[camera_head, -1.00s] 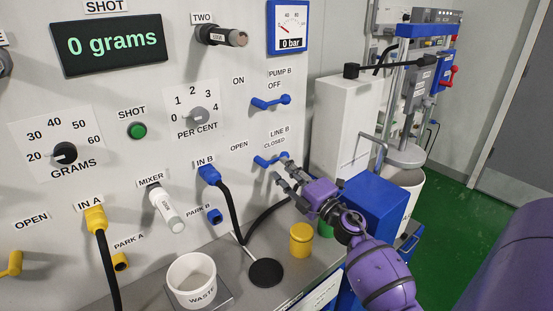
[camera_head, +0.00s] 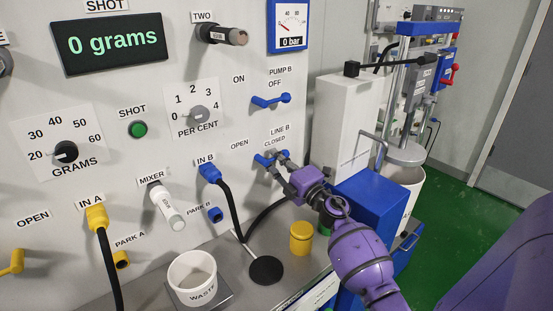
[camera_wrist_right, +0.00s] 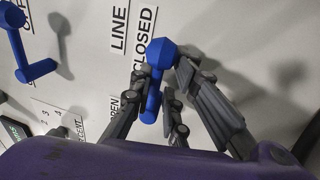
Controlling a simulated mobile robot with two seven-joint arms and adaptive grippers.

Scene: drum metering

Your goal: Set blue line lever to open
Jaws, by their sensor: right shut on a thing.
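The blue line lever (camera_head: 262,158) is on the white panel under the LINE B label, with OPEN marked to its left and CLOSED above it. Its handle points right, on the CLOSED side, and is partly hidden by my fingers. My right gripper (camera_head: 275,164) is at the lever, its grey fingers shut on the handle. In the right wrist view the blue lever (camera_wrist_right: 154,82) with its round knob sits between the fingers. My left gripper does not show.
The blue PUMP B lever (camera_head: 270,101) is above, pointing to OFF. The IN B plug (camera_head: 209,175) with a black hose is to the left. A yellow cap (camera_head: 301,238), a waste cup (camera_head: 192,279) and a blue box (camera_head: 375,200) stand below and beside my arm.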

